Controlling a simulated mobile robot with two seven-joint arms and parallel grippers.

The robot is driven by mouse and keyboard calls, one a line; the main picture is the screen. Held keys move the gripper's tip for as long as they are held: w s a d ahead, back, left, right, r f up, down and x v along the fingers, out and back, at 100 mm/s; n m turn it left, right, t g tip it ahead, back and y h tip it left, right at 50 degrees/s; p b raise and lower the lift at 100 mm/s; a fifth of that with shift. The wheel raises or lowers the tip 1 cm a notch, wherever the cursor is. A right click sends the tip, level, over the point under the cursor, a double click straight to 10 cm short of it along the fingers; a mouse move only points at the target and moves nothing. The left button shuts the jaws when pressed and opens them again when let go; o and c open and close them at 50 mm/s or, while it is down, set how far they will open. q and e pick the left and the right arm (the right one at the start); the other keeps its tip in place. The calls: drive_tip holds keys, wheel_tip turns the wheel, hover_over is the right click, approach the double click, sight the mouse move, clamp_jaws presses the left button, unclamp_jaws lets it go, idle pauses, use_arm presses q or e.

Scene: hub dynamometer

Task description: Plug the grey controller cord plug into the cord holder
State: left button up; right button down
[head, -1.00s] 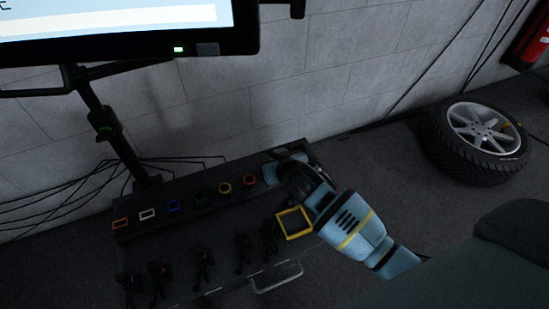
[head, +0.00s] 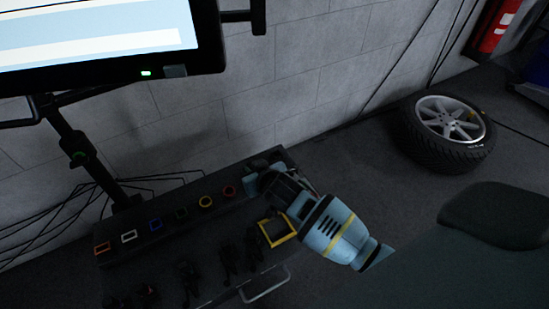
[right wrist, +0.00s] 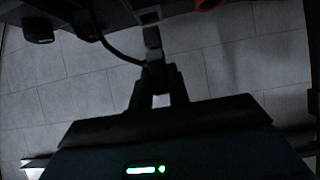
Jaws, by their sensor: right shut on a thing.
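My right gripper (head: 262,180) is at the right end of a dark bench unit, just past the row of coloured sockets. The right wrist view shows its fingers (right wrist: 158,92) shut on a small grey plug (right wrist: 152,40). A black cord (right wrist: 122,52) curves from the plug to the upper left. The plug points at a dark panel with a small pale square (right wrist: 149,17) just beyond its tip. I cannot tell whether they touch. In the head view my gripper hides the plug. I cannot tell which part is the cord holder. My left gripper is out of view.
The dark unit carries a row of coloured sockets, from orange (head: 102,248) to red (head: 229,190). Several black connectors and a yellow square frame (head: 291,236) lie in front. A monitor (head: 150,73) stands behind at left. A wheel (head: 447,133) lies on the floor at right.

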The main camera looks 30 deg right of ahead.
use_arm(q)
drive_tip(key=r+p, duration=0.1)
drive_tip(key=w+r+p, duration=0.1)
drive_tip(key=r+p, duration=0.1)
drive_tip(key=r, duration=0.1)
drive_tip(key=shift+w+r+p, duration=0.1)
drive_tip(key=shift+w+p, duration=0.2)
drive_tip(key=shift+p, duration=0.1)
use_arm(e)
drive_tip(key=s, duration=0.6)
drive_tip(key=shift+s, duration=0.4)
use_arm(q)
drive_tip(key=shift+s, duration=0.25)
use_arm(e)
drive_tip(key=shift+d, duration=0.1)
drive_tip(key=shift+d, duration=0.1)
